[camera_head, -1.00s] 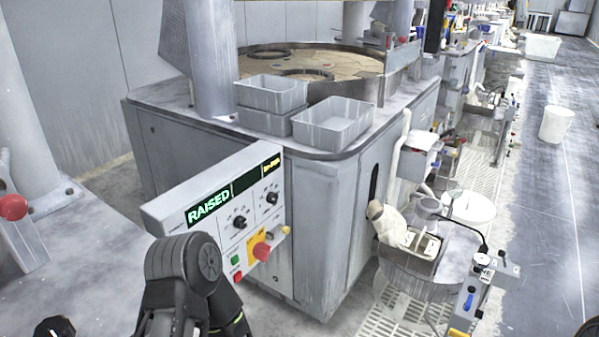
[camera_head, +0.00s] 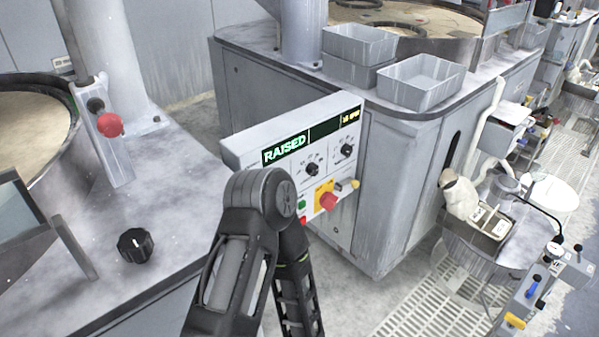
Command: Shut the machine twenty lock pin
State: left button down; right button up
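A red ball knob (camera_head: 110,124) sits on a light grey upright bracket (camera_head: 118,160) on the left machine, beside a white column. It may be the lock pin; I see no label or machine number on it. A small black part shows just above the red knob. One of my dark arm links rises from the bottom centre, in front of the control panel (camera_head: 240,150). Neither of my grippers shows, and nothing touches the red knob.
A black dial (camera_head: 134,245) sits on the left machine's grey top (camera_head: 170,205). The panel's display (camera_head: 285,150) reads RAISED, above a red button (camera_head: 329,201) on yellow. Grey trays (camera_head: 420,82) stand on the machine behind. A floor grating (camera_head: 440,300) lies at right.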

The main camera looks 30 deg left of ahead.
aim_at(110, 125)
jog(key=u, duration=2.15)
